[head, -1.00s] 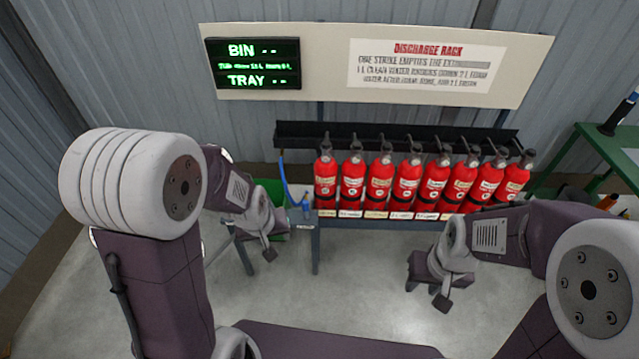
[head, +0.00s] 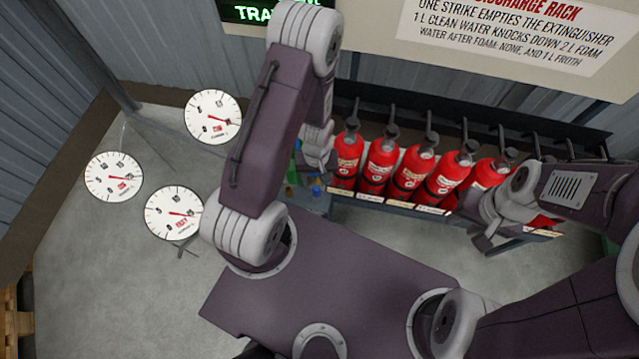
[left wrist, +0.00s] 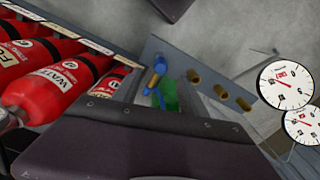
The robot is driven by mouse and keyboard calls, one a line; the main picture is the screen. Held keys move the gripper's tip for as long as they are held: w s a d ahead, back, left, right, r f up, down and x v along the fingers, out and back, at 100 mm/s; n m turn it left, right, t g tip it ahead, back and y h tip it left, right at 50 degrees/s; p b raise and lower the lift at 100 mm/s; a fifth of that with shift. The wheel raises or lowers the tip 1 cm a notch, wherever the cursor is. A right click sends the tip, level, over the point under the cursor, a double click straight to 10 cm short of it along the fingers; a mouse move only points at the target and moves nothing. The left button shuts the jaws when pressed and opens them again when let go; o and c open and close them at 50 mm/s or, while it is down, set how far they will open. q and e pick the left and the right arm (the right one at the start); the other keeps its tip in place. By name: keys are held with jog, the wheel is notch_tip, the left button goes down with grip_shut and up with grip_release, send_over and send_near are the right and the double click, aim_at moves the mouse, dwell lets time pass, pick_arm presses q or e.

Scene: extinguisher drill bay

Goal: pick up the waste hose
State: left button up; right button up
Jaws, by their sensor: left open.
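A blue hose part (head: 316,190) shows low beside my left wrist in the head view. In the left wrist view a blue hose piece with a brass end (left wrist: 157,77) lies over the green bin. I cannot read a waste label on it. Next to it a short blue part and several brass fittings (left wrist: 219,92) sit on a grey bench top. My left gripper (head: 317,165) is open above the bench end, its fingers mostly hidden by my arm. My right gripper (head: 484,241) is in front of the rack's right part; its jaws are unclear.
Red extinguishers (head: 382,165) stand in a row on the discharge rack, right of the hose. A green bin (head: 292,174) is partly hidden behind my left arm. Three round dials (head: 173,213) show at the left.

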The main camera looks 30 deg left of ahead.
aim_at(316, 188)
pick_arm(q)
jog(key=shift+s+f, duration=0.1)
jog(key=shift+s, duration=0.15)
jog(key=f, duration=0.2)
jog(key=w+f, duration=0.1)
jog(key=f, duration=0.1)
jog(key=shift+a, duration=0.1)
jog(key=shift+s+f, duration=0.15)
jog(key=shift+f, duration=0.15)
notch_tip(316, 188, down, 4)
jog(key=shift+a+f+b, duration=0.1)
jog(key=shift+f+b, duration=0.1)
jog(key=shift+b, duration=0.2)
jog(key=shift+r, duration=0.1)
grip_shut()
